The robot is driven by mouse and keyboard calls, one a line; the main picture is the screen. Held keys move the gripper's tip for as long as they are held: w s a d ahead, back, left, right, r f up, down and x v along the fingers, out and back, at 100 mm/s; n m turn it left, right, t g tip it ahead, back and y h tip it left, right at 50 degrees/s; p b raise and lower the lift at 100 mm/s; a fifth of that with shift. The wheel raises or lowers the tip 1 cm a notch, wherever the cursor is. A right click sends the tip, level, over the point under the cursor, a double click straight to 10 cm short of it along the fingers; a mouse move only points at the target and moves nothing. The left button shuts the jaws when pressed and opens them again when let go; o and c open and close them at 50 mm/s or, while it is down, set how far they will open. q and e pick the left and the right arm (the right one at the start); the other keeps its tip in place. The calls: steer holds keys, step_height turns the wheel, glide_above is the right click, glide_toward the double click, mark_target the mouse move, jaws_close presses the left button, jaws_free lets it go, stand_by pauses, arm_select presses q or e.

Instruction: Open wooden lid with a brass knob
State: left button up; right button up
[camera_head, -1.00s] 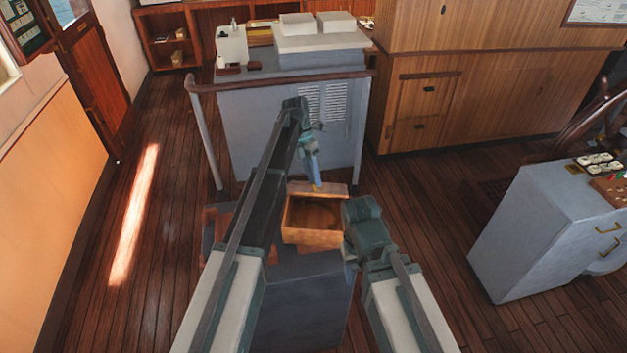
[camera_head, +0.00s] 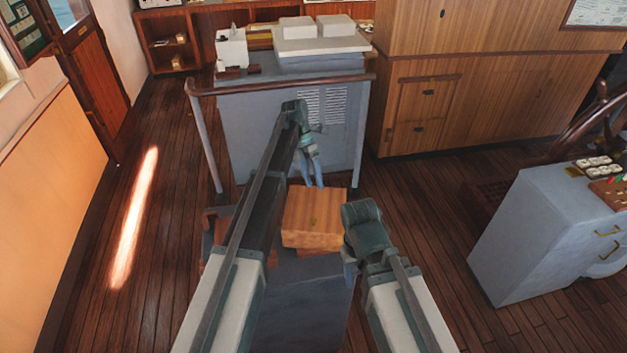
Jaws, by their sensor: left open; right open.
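The wooden box is down on a grey pedestal (camera_head: 300,300), with its wooden lid (camera_head: 313,205) lying shut on top. The small brass knob (camera_head: 313,221) shows faintly near the middle of the lid. My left gripper (camera_head: 313,184) is open and empty, its blue-grey fingers pointing down at the far edge of the lid, apart from the knob. My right gripper (camera_head: 350,268) is at the right side of the box, mostly hidden under its own wrist. The inside of the box is hidden by the lid.
A grey console (camera_head: 280,130) with a wooden handrail (camera_head: 285,82) stands behind the box. Another grey cabinet (camera_head: 530,225) stands at the right, and tall wooden cabinets (camera_head: 470,90) at the back right. Plank floor is clear at the left.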

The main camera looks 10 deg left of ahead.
arm_select(q)
steer(key=p+v, duration=0.6)
steer(key=v, duration=0.1)
stand_by(0.4)
steer(key=s+d+f+m+t+y+b, duration=0.1)
steer(key=s+d+f+m+y+b, duration=0.1)
steer(key=s+f+m+b, duration=1)
steer(key=s+d+f+m+t+y+b, duration=0.2)
steer(key=s+f+m+b, duration=1)
steer(key=s+m, duration=0.8)
step_height(320, 180, down, 2)
steer(key=shift+s+d+f+t, duration=0.1)
steer(key=shift+s+d+t, duration=0.25)
steer(key=shift+s, duration=0.2)
